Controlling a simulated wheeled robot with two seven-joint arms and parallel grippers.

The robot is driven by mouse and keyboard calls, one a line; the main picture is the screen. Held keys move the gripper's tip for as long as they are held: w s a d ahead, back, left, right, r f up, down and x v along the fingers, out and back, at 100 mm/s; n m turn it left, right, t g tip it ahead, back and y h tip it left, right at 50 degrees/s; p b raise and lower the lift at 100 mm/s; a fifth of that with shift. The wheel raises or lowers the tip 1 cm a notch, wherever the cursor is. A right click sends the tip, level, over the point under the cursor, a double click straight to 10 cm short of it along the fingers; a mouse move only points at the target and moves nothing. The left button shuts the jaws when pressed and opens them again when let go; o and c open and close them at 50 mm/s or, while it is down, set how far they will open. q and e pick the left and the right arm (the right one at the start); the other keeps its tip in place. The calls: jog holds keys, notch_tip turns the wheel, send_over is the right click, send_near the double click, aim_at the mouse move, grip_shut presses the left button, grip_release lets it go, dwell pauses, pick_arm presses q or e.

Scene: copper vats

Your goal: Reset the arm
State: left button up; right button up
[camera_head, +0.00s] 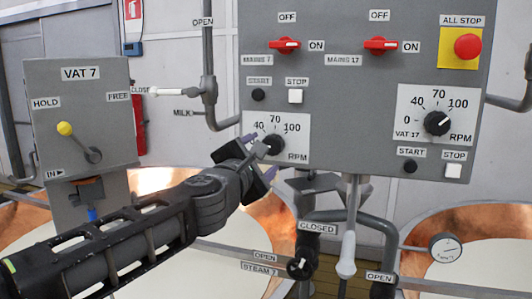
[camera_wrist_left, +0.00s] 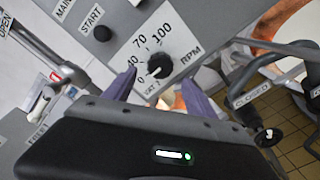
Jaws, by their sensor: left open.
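My left arm reaches in from the lower left in the head view. Its gripper (camera_head: 259,158) is open in front of the lower left part of the grey control panel (camera_head: 340,90). The black speed knob (camera_head: 273,145) on the RPM dial is close to the fingers, and the arm covers part of that dial. In the left wrist view the two purple fingers of the gripper (camera_wrist_left: 162,88) are spread, with the knob (camera_wrist_left: 158,66) showing beyond the gap between them. Nothing is held. Contact with the knob cannot be told. My right gripper is not in view.
Left is the VAT 7 box (camera_head: 80,120) with a yellow-tipped lever (camera_head: 66,129). Pipes and a white-handled valve (camera_head: 347,255) hang below the panel. Copper vats (camera_head: 25,225) stand low at both sides. The second RPM dial's knob (camera_head: 437,123) is at right.

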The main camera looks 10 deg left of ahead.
pick_arm(q)
jog(key=shift+s, duration=0.6)
